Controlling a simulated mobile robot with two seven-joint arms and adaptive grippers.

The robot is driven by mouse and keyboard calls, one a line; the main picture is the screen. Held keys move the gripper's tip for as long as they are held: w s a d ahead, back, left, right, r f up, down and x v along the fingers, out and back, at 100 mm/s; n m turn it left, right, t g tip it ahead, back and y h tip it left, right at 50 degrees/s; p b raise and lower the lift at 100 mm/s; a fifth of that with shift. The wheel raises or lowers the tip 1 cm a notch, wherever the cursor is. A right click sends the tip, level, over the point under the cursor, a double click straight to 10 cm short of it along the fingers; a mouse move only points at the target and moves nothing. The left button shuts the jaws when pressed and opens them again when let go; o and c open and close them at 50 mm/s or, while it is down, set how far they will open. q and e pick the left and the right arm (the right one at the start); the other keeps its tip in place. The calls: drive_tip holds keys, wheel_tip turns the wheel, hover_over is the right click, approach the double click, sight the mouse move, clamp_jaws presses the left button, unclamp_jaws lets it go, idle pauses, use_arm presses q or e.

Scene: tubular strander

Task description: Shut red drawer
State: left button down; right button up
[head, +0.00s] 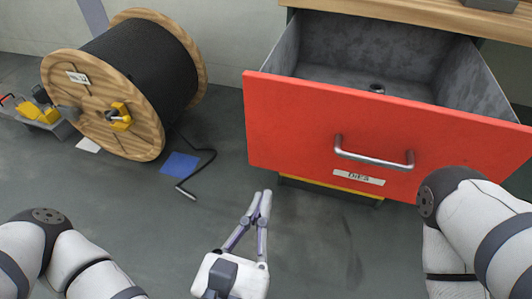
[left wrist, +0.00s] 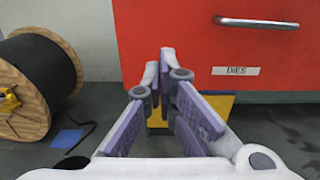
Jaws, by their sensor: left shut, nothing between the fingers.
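The red drawer (head: 300,130) is pulled well out of its bench, its grey inside showing from above. It has a metal bar handle (head: 373,157) and a "DIES" label (head: 359,177) on the front. A small dark round object (head: 377,88) lies inside. My left gripper (head: 264,194) is shut and empty, just in front of and below the drawer's left part. In the left wrist view the drawer front (left wrist: 160,30) fills the upper right beyond the fingers (left wrist: 166,60); I cannot tell whether they touch it. My right arm shows at the right, but its gripper does not.
A wooden cable reel (head: 110,90) with black cable stands at the left. A blue sheet (head: 180,163) and a loose cable end (head: 187,192) lie on the floor beside it. A wooden bench top (head: 425,15) is above the drawer. The floor below the drawer is mostly clear.

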sight(286, 138)
use_arm(q)
drive_tip(key=x, duration=1.2)
drive_tip(key=shift+w+d, duration=0.1)
drive_tip(key=shift+w, duration=0.1)
